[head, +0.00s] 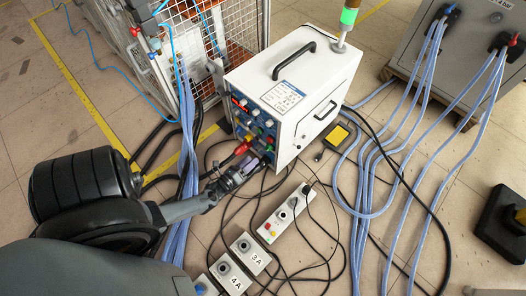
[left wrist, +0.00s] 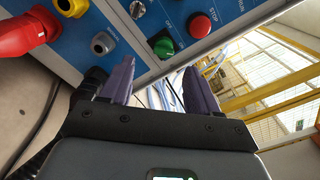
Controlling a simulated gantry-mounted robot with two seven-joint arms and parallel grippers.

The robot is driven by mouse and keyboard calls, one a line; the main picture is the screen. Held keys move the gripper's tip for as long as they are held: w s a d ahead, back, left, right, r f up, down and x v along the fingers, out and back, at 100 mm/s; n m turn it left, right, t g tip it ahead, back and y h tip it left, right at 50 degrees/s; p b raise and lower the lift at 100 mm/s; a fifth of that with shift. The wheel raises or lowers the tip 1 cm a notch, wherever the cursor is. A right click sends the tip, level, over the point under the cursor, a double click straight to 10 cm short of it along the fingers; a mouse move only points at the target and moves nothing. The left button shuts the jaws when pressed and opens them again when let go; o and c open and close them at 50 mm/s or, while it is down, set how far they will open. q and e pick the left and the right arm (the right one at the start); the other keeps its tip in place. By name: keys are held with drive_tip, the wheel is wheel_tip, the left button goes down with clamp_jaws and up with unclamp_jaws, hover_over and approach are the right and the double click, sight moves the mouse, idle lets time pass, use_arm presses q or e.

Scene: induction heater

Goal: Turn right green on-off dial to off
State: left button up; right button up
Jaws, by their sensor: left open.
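The induction heater (head: 300,85) is a white cabinet with a blue front panel of small controls. In the left wrist view, a green dial (left wrist: 164,47) sits on the blue panel beside a red button (left wrist: 200,26) marked STOP. I cannot read the dial's setting. My left gripper (head: 250,168) is at the lower front of the heater. Its purple fingers show in the left wrist view (left wrist: 156,70), spread apart with nothing between them. The green dial appears beyond the gap between the fingertips, apart from them. My right gripper is not in view.
A large red connector (left wrist: 25,35) and a grey one (left wrist: 103,43) stick out of the panel near my left gripper. A wire cage (head: 235,30) stands behind.

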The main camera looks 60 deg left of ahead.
sight(265, 150)
use_arm(q)
drive_tip(key=x, duration=0.2)
drive_tip(key=b+x, duration=0.1)
drive_tip(key=x, duration=0.2)
drive_tip(key=d+b+x, duration=0.1)
drive_tip(key=x, duration=0.1)
drive_tip(key=shift+w, duration=0.35)
drive_tip(key=shift+w+a, duration=0.25)
drive_tip(key=shift+w+a+b, duration=0.2)
drive_tip(key=shift+b, duration=0.15)
drive_tip(key=shift+w+d, duration=0.1)
drive_tip(key=shift+w, duration=0.15)
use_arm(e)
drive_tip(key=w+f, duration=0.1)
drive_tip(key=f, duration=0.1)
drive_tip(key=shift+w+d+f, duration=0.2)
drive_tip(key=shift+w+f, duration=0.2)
use_arm(q)
drive_tip(key=shift+s, duration=0.1)
drive_tip(key=c, duration=1)
drive_tip(key=shift+c, duration=0.2)
